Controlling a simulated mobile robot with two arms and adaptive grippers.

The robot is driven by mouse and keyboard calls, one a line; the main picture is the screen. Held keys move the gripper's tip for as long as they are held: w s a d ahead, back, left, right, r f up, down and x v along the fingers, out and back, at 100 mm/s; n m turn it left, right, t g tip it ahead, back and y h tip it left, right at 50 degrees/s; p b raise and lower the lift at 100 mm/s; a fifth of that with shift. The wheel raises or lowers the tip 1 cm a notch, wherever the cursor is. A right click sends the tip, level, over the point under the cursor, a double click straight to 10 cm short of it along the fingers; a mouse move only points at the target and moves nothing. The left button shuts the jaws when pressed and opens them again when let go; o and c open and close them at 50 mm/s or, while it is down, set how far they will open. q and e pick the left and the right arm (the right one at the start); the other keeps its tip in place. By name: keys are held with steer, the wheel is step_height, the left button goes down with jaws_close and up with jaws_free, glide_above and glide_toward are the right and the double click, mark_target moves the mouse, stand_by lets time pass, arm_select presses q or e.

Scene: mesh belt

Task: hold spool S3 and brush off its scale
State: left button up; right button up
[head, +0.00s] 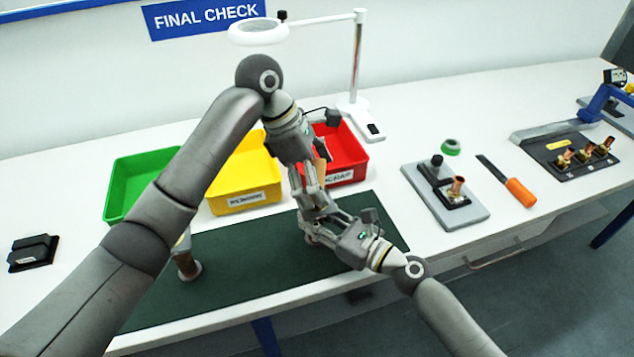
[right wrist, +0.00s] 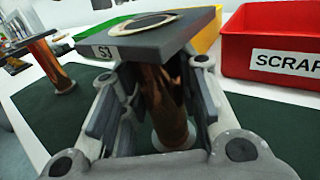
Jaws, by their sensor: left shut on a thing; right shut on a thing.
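In the right wrist view, my right gripper (right wrist: 150,115) is shut around the copper barrel of a spool (right wrist: 165,95), upright over the green mat. In the head view this spool is mostly hidden behind the grippers; my right gripper (head: 312,230) comes in from the lower right. My left gripper (head: 313,185) is just above it, shut on a tan-handled thing, likely the brush, mostly hidden. Contact between brush and spool cannot be made out.
Another copper spool (head: 187,266) stands at the mat's left, partly behind my left arm. Green (head: 120,190), yellow (head: 243,203) and red (head: 347,170) bins line the mat's back. A magnifier lamp (head: 355,70) stands behind. A grey fixture (head: 470,213) and orange-handled tool (head: 520,193) lie right.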

arm_select(q)
steer(key=shift+r, duration=2.85)
arm_select(e)
steer(key=o, duration=1.2)
steer(key=v, duration=1.2)
